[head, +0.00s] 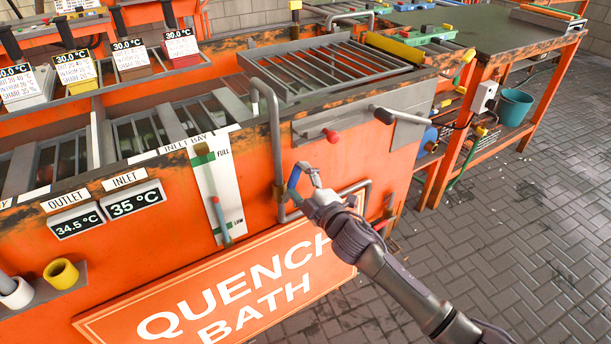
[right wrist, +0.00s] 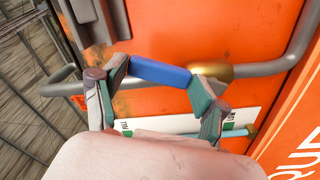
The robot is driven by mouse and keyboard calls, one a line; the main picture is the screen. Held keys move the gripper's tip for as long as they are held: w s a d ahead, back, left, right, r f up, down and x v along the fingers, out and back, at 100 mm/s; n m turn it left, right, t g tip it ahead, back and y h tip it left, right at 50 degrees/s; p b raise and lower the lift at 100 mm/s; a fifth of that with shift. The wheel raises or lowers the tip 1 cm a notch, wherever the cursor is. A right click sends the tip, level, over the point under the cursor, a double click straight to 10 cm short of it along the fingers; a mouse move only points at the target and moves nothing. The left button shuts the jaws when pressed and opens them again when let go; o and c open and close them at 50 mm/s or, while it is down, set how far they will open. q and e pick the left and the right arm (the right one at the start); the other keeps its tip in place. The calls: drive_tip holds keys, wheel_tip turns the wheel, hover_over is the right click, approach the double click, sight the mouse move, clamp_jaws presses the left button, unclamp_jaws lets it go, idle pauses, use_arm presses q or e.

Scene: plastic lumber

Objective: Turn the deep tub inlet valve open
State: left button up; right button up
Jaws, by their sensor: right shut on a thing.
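The valve has a blue handle (head: 293,178) on the grey pipe at the front of the orange quench bath. In the right wrist view the blue handle (right wrist: 160,72) lies across between my fingertips, beside a brass valve body (right wrist: 214,71) on the pipe. My right gripper (head: 302,176) is shut on the blue handle; its two fingers also show in the right wrist view (right wrist: 158,78), one at each end of the handle. The gripper partly hides the valve in the head view. My left gripper is not in view.
A grey pipe (head: 273,130) bends over the bath's rim. The QUENCH BATH sign (head: 225,290) is below. The paved floor (head: 500,220) at right is mostly clear.

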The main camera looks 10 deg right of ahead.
drive_tip(key=n, duration=0.1)
drive_tip(key=a+r+n+p, duration=0.1)
drive_tip(key=shift+s+a+r+n, duration=0.15)
drive_tip(key=shift+a+r+n, duration=0.15)
drive_tip(key=shift+n, duration=0.1)
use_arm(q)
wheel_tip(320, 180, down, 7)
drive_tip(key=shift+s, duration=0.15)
use_arm(e)
drive_tip(key=shift+s+a+f+n, duration=0.1)
drive_tip(key=shift+a+n, duration=0.25)
drive_tip(key=shift+n, duration=0.35)
drive_tip(key=o, duration=1.5)
drive_tip(key=shift+a, duration=0.1)
drive_tip(key=shift+o, duration=0.9)
drive_tip(key=shift+a+f, duration=0.1)
drive_tip(key=shift+f, duration=0.2)
